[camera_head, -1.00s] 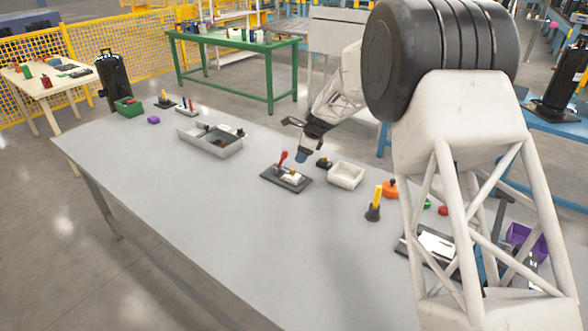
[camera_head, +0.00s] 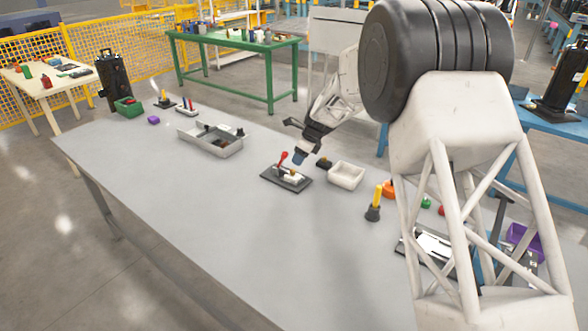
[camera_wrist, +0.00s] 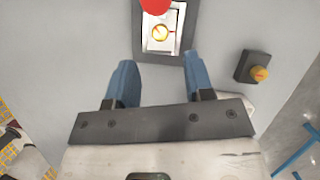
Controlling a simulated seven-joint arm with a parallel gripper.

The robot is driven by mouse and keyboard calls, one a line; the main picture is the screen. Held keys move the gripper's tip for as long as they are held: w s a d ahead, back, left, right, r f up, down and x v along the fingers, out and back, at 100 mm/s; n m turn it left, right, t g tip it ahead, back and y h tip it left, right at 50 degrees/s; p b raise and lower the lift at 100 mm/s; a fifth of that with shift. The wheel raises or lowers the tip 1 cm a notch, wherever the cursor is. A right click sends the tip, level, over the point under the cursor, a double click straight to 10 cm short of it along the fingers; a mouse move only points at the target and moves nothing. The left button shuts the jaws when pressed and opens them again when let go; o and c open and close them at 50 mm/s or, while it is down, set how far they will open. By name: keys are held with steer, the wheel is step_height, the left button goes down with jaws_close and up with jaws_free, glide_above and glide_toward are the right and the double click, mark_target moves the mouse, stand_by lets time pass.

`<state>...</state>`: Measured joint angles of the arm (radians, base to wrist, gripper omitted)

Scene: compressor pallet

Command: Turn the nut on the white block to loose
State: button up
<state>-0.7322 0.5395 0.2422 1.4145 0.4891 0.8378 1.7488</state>
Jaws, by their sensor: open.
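The white block (camera_wrist: 176,17) sits on a dark base plate (camera_head: 271,180), with a brass-coloured round nut (camera_wrist: 161,33) with a slot-like mark on its top. A red knob (camera_wrist: 155,5) on a lever rises beside the block and covers part of it in the wrist view; the red lever also shows in the head view (camera_head: 284,157). My gripper (camera_wrist: 161,68) is open and empty, its two blue fingers apart. It hangs above the table just behind the plate, and in the wrist view the nut lies ahead of the gap between the fingers.
A grey divided tray (camera_head: 216,150) lies to the left. A yellow-handled tool in a dark holder (camera_head: 374,205) stands to the right. The front of the table is clear.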

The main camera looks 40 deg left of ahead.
mark_target(293, 170)
steer(key=shift+x, duration=3.3)
steer(key=shift+d, duration=0.1)
steer(key=shift+c, duration=0.5)
jaws_close()
steer(key=shift+n, duration=0.3)
steer(key=n+g, duration=0.1)
steer(key=n, duration=0.2)
steer(key=shift+w+n+h, duration=0.15)
steer(key=shift+n+h, duration=0.15)
steer(key=shift+h, duration=0.1)
steer(key=shift+n+g+h, duration=0.5)
steer(key=shift+n+g, duration=0.1)
steer(key=shift+n, duration=1)
